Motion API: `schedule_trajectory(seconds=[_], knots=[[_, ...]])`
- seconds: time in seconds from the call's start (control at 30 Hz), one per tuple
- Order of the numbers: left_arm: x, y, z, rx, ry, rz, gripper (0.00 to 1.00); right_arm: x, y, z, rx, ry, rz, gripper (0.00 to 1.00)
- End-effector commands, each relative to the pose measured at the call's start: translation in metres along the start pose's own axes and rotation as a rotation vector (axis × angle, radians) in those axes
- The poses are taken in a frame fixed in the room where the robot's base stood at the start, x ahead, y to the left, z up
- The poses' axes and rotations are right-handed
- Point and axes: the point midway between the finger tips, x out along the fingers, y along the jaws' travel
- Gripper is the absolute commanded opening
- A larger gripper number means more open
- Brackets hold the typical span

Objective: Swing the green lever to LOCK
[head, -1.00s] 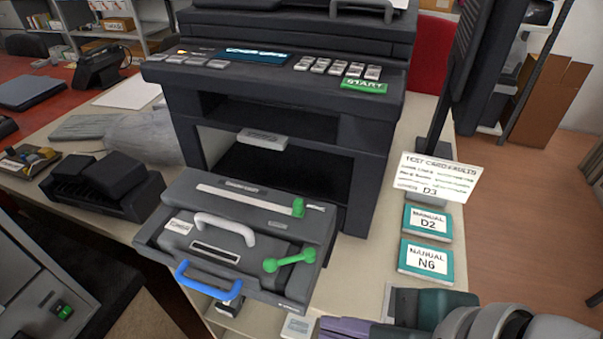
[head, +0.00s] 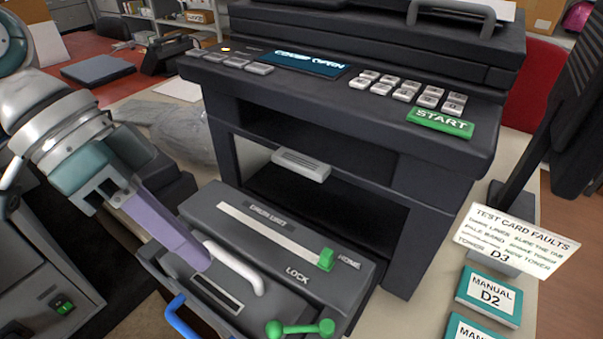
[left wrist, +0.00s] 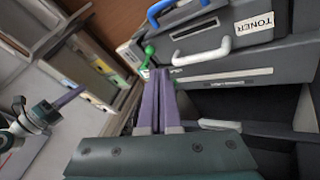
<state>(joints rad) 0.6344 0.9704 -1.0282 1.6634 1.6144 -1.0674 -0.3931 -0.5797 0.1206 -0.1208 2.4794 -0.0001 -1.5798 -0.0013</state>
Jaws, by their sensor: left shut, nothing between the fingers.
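The green lever (head: 300,328), a bar with a round knob at each end, lies on the front right of the dark toner unit at the head view's bottom edge. It is partly cut off there. The word LOCK (head: 297,275) is printed just behind it. The lever also shows in the left wrist view (left wrist: 148,52), just beyond the fingertips. My left gripper (head: 203,264) is shut and empty, its purple fingers beside the white handle (head: 235,268), left of the lever. My right gripper (left wrist: 72,97) shows only in the left wrist view, too small to tell its jaws.
A green slider (head: 326,259) stands at HOME on the drum unit (head: 225,212). A blue handle (head: 185,318) is at the front. The printer (head: 350,125) rises behind, its display reading COVER OPEN. Manuals (head: 489,296) and a fault card (head: 515,240) are at right.

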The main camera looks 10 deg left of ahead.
Motion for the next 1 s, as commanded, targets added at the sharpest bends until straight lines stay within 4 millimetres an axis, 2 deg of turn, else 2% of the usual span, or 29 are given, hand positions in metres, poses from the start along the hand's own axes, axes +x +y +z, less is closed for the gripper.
schedule_trajectory(seconds=[0.3, 0.43, 0.57, 0.8, 1.0], knots=[[-0.001, 0.000, -0.001, -0.003, 0.003, 0.001, 0.00, 0.000, 0.000, 0.000, 0.005, -0.001, 0.001, 0.00], [0.006, 0.000, -0.001, -0.003, 0.003, 0.002, 0.00, -0.001, 0.000, 0.000, 0.004, -0.001, 0.001, 0.00], [0.025, 0.001, -0.001, -0.004, 0.002, 0.004, 0.00, -0.002, 0.000, 0.000, 0.003, -0.001, 0.001, 0.00], [0.070, 0.000, -0.001, -0.004, 0.002, 0.003, 0.00, -0.001, 0.000, 0.000, 0.002, -0.001, 0.001, 0.00], [0.093, 0.000, 0.000, -0.004, 0.001, 0.002, 0.00, 0.000, 0.000, 0.000, 0.002, -0.001, 0.000, 0.00]])
